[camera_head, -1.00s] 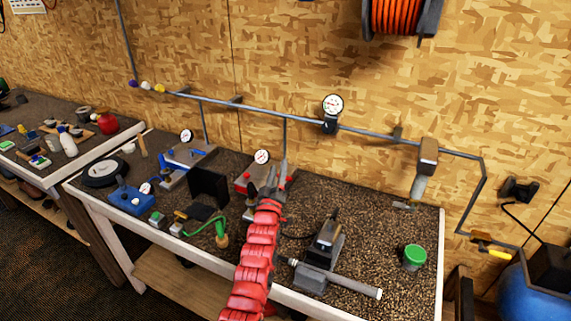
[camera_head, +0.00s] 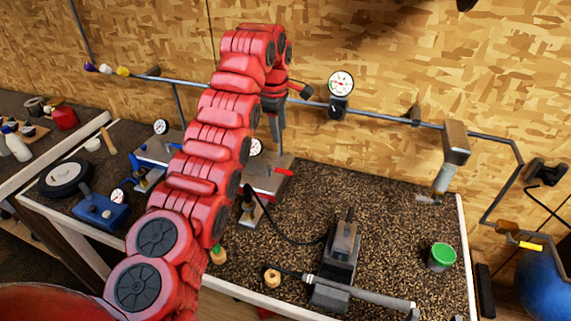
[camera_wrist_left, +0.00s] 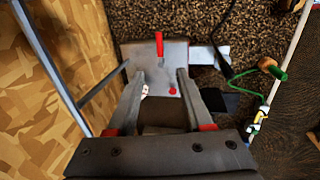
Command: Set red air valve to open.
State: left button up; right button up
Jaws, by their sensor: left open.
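The red air valve shows as a red lever (camera_head: 284,172) on a grey plate unit (camera_head: 262,182) at the back of the bench. In the left wrist view the red lever (camera_wrist_left: 159,44) lies beyond the fingertips, on the grey plate (camera_wrist_left: 175,53). A small red round part (camera_wrist_left: 172,91) shows between the fingers. My left gripper (camera_head: 277,138) points down above the unit, close to the wall. Its jaws (camera_wrist_left: 161,76) are open with nothing held between them. The arm hides part of the unit in the head view. My right gripper is not in view.
A grey pipe (camera_head: 385,116) with a gauge (camera_head: 341,84) runs along the wall, close behind my left gripper. A vise-like tool (camera_head: 342,255) and a green-lidded tin (camera_head: 441,256) stand to the right. Bare bench (camera_head: 385,205) lies between them and the wall.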

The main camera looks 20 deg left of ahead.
pick_arm(q)
jog(key=p, duration=0.5)
send_over(284, 171)
jog(key=f, duration=1.3)
jog(key=shift+s+f, duration=0.2)
jog(key=shift+s, duration=0.2)
jog(key=f+b, duration=0.3)
jog(key=shift+w+f+b, duration=0.1)
jog(key=shift+w+b, duration=0.15)
jog(key=shift+b, duration=0.1)
jog(key=shift+w+f+b, duration=0.1)
jog(key=shift+f+b, duration=0.2)
jog(key=shift+b, duration=0.1)
jog(key=shift+r, duration=0.1)
grip_shut()
